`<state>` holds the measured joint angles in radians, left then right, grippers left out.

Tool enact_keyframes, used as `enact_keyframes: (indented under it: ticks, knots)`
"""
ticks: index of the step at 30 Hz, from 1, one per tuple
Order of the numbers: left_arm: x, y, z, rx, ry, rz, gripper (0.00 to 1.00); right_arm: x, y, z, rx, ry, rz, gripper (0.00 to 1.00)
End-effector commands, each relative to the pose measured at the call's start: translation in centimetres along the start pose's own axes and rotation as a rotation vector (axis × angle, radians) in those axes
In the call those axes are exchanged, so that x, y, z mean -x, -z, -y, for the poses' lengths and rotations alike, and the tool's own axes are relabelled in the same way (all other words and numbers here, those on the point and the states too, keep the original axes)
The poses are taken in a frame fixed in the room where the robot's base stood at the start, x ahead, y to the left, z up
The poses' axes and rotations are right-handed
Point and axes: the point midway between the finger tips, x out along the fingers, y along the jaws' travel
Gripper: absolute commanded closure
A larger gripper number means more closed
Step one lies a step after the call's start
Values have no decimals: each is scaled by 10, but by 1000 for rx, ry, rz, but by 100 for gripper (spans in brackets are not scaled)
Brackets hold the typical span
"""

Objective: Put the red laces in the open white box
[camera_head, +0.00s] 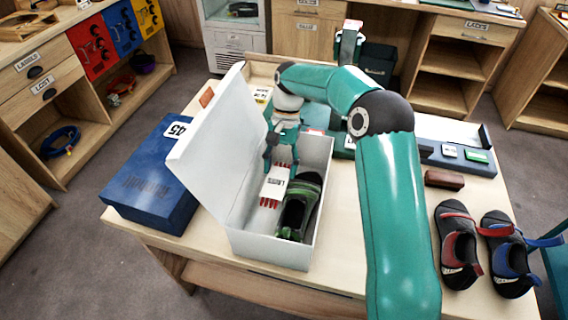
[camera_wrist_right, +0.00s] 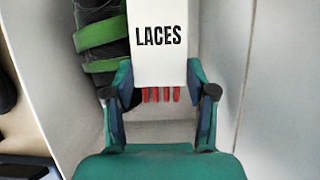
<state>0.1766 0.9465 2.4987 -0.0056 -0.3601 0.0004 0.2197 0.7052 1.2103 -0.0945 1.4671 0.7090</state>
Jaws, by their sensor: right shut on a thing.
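The open white box (camera_head: 270,247) stands on the table with its lid (camera_head: 215,150) tilted up on the left. A black and green shoe (camera_head: 298,212) lies inside it, on the right. The red laces (camera_head: 269,202) hang below a white card marked LACES (camera_head: 276,183). My right gripper (camera_head: 281,166) is shut on the card and reaches down into the box, left of the shoe. In the right wrist view the card (camera_wrist_right: 158,62) is between the fingers of the right gripper (camera_wrist_right: 160,88), beside the shoe (camera_wrist_right: 101,45). Whether the laces touch the box floor, I cannot tell. My left gripper is not in view.
A closed blue box (camera_head: 150,185) sits left of the white box. Red-trimmed (camera_head: 455,245) and blue-trimmed (camera_head: 508,255) shoes stand on the right of the table, near a brown block (camera_head: 444,180). My right arm spans the table's middle.

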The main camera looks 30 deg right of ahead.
Motion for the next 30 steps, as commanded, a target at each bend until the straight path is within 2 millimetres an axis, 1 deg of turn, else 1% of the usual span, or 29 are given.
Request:
enact_keyframes:
  ticks: [5, 13, 14, 15, 17, 18, 26, 30]
  knots:
    - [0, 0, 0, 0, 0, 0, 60, 0, 0, 0, 0, 0, 0, 65]
    - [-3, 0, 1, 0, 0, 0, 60, -8, 3, 0, 0, -1, 1, 65]
    - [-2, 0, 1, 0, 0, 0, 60, -7, 3, 0, 0, 0, 1, 39]
    - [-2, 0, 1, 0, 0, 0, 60, -7, 3, 0, 0, 0, 1, 32]
    - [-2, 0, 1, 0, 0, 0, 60, -7, 3, 0, 0, 0, 1, 22]
    - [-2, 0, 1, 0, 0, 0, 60, -7, 3, 0, 0, 0, 0, 19]
    - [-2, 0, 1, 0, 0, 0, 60, -7, 3, 0, 0, 0, 0, 19]
    - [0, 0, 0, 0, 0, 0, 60, -2, 1, 0, 0, 1, -1, 19]
